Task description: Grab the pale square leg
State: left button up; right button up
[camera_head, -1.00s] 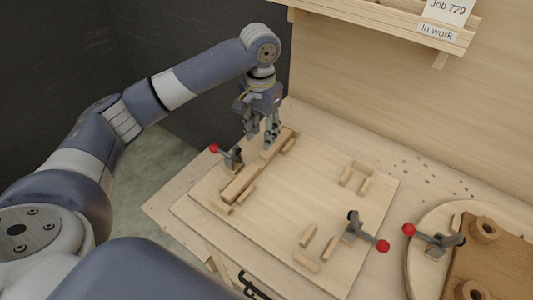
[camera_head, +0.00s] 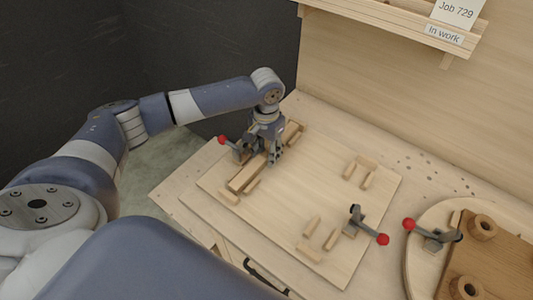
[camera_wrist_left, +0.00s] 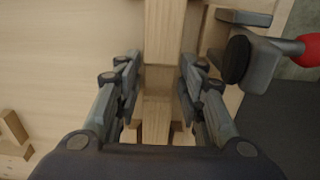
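The pale square leg (camera_head: 246,174) is a light wooden bar lying lengthwise between small wooden blocks on the left side of the board. My left gripper (camera_head: 262,157) is down over its middle, pointing downward, and hides part of it. In the left wrist view the leg (camera_wrist_left: 164,30) runs up the picture between the two fingers of my left gripper (camera_wrist_left: 160,76). The fingers stand open on either side of it, with narrow gaps; contact cannot be made out. My right gripper is out of view.
A toggle clamp with a red knob (camera_head: 222,140) stands close beside the gripper; it also shows in the left wrist view (camera_wrist_left: 258,60). The board (camera_head: 290,205) has a clear middle, with small blocks and another clamp (camera_head: 357,222) to the right. A brown seat panel (camera_head: 490,262) lies far right.

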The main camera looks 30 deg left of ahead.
pick_arm(q)
grip_shut()
jog(key=shift+r, duration=0.1)
